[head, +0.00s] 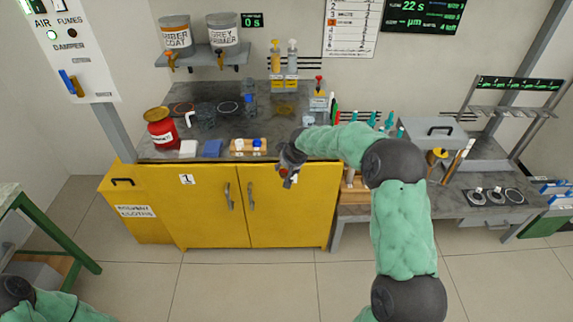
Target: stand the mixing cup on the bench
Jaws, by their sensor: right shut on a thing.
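My right gripper (288,172) is at the bench's front edge, above the right door of the yellow cabinet. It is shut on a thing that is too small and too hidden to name. I cannot make out the mixing cup for certain. The grey bench top (215,130) runs behind the gripper, on the yellow cabinet (215,215). My left gripper is out of view; only part of my left arm shows at the lower left.
Two labelled dispensers (177,35) sit on a wall shelf. A second grey bench (455,203) is at right. The floor in front is clear.

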